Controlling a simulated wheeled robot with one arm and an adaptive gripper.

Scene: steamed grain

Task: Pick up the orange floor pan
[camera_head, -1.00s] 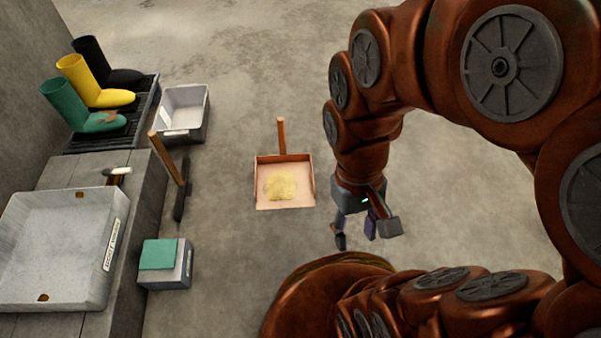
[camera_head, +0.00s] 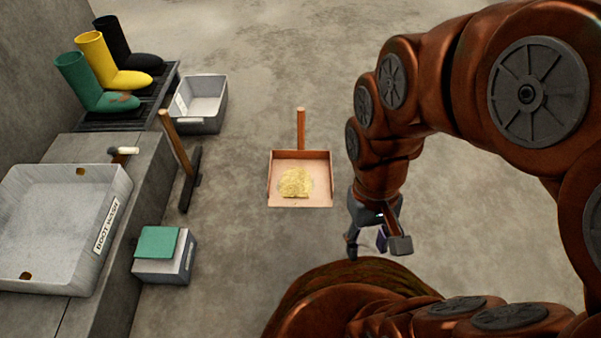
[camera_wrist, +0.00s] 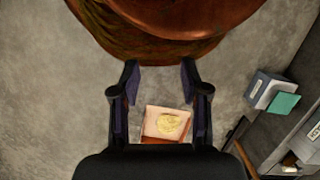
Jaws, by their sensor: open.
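The orange floor pan (camera_head: 279,190) lies flat on the concrete floor in the middle of the head view. A heap of yellow grain (camera_head: 295,182) lies in it, and its brown handle (camera_head: 301,130) points away from me. My gripper (camera_head: 368,248) is to the right of the pan and nearer to me, above the floor, apart from the pan. In the wrist view my gripper (camera_wrist: 160,75) is open with nothing between its fingers. There the pan (camera_wrist: 151,122) shows below the fingertips, and its handle side is hidden by the gripper body.
At the left, a ledge holds a white boot-wash tray (camera_head: 60,270). Behind it stand green, yellow and black boots (camera_head: 90,82) on a dark rack. A grey bin (camera_head: 204,100), a brush with a wooden handle (camera_head: 177,145) and a box with green cloth (camera_head: 165,268) stand on the floor.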

